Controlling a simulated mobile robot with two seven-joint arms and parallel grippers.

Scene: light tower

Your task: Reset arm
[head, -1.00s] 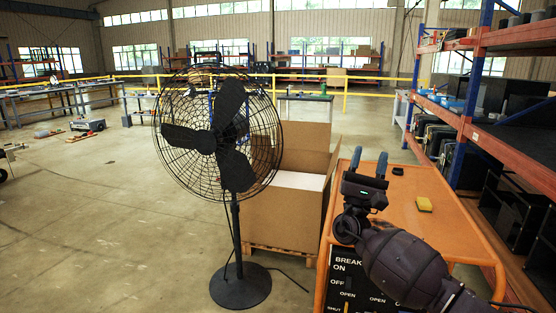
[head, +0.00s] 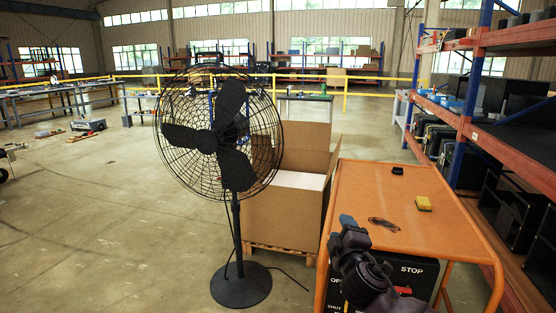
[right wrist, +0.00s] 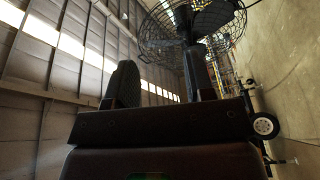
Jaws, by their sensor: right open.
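My right gripper (head: 347,222) is low at the near left corner of the orange cart (head: 370,185), in front of the black box with switch labels (head: 418,284). In the head view its fingers overlap, with one blue fingertip showing. In the right wrist view the two fingers (right wrist: 160,85) stand apart with nothing between them, so it is open and empty. My left gripper is not in view.
A black pedestal fan (head: 218,140) stands left of the cart, near a cardboard box (head: 282,215) on a pallet. Dark glasses (head: 384,224), a yellow block (head: 424,203) and a small black item (head: 397,170) lie on the cart. A shelf rack (head: 480,140) stands right. Floor at left is mostly clear.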

